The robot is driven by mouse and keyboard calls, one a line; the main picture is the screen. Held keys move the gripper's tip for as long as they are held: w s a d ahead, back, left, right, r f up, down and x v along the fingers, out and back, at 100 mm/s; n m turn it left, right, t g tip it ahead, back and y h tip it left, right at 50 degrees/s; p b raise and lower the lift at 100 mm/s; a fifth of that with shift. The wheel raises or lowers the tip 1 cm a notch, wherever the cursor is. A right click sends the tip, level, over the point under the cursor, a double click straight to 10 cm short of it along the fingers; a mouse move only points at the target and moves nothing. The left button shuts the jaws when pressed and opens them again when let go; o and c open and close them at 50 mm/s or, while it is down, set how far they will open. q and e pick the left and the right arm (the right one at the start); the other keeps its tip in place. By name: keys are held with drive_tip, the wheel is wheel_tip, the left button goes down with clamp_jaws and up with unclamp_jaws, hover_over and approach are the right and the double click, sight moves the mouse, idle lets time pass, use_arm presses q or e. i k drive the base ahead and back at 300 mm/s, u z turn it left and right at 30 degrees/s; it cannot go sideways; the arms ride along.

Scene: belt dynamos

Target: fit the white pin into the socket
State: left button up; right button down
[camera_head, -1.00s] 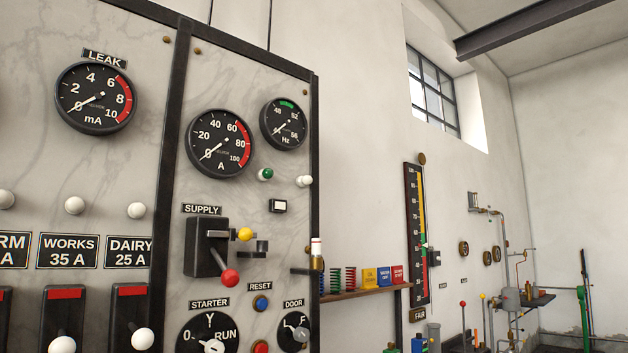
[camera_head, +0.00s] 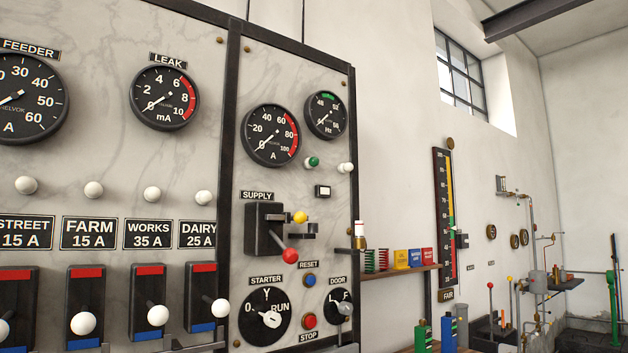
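Neither of my grippers is in view. No thing here is plainly a loose white pin, and I cannot make out its socket. A small white-topped piece with a brass lower part (camera_head: 360,236) stands upright in a dark bracket at the right edge of the marble panel (camera_head: 290,60). A white knob (camera_head: 345,168) sticks out near that edge, beside a green one (camera_head: 312,162). I cannot tell whether either white piece is the pin.
The panel carries dials, the supply switch (camera_head: 264,228) with a red knob, and several breaker levers along the bottom. A shelf (camera_head: 400,271) with springs and coloured boxes is on the wall to the right. Pipework and a green stand (camera_head: 613,290) are farther off.

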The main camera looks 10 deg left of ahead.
sight(359, 230)
drive_tip(key=u, duration=0.1)
drive_tip(key=i, duration=1)
drive_tip(key=z, duration=0.4)
